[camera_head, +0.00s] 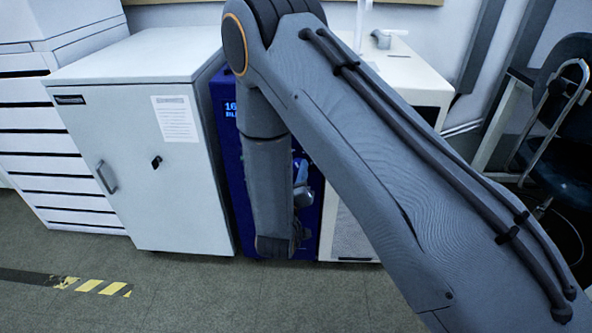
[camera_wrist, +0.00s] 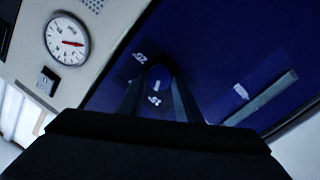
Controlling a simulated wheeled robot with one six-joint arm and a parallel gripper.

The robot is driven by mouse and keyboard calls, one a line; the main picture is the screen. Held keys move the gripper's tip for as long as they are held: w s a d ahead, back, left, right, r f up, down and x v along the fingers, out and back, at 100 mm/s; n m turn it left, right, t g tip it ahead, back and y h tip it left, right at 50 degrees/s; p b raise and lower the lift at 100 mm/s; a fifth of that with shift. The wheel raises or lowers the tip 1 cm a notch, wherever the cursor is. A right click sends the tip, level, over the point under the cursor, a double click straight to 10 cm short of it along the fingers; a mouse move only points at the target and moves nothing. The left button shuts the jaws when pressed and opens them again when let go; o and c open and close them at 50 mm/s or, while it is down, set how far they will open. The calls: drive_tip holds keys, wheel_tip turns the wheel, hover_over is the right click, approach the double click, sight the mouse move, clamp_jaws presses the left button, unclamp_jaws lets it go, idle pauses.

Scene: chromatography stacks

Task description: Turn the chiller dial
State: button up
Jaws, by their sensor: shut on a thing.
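The chiller (camera_head: 229,125) is a dark blue cabinet between a white cabinet and a cream unit, with a lit display at its upper left. My arm hides much of its front. In the wrist view its blue front (camera_wrist: 215,50) fills the upper right. My gripper (camera_wrist: 158,88) reaches to this panel, its two dark fingers on either side of the dial (camera_wrist: 156,86). The gripper is shut on the dial, which is dark with a short white mark. White printed numbers sit close around it. The head view does not show the fingertips clearly.
A round gauge (camera_wrist: 67,38) with a red needle and a small switch (camera_wrist: 46,81) are on the pale panel at left. A white cabinet (camera_head: 145,120) stands left of the chiller. A dark chair (camera_head: 565,130) is at far right. The floor (camera_head: 190,295) in front is clear.

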drive_tip(key=m+p, duration=0.1)
drive_tip(key=m, duration=0.2)
drive_tip(key=m+p, duration=0.2)
drive_tip(key=shift+d+r+m+g, duration=0.1)
drive_tip(key=shift+r+m+g, duration=0.1)
drive_tip(key=shift+m+g, duration=0.15)
drive_tip(key=m+y+p, duration=0.1)
drive_tip(key=m+p, duration=0.1)
drive_tip(key=m, duration=0.3)
drive_tip(key=m+y+p, duration=0.1)
drive_tip(key=m+p, duration=0.1)
drive_tip(key=m, duration=0.3)
drive_tip(key=m+y+p, duration=0.1)
drive_tip(key=m+p, duration=0.1)
drive_tip(key=m, duration=0.3)
drive_tip(key=shift+d+f, duration=0.15)
drive_tip(key=shift+d, duration=0.2)
drive_tip(key=o, duration=1)
drive_tip(key=shift+o, duration=0.2)
drive_tip(key=shift+s, duration=0.1)
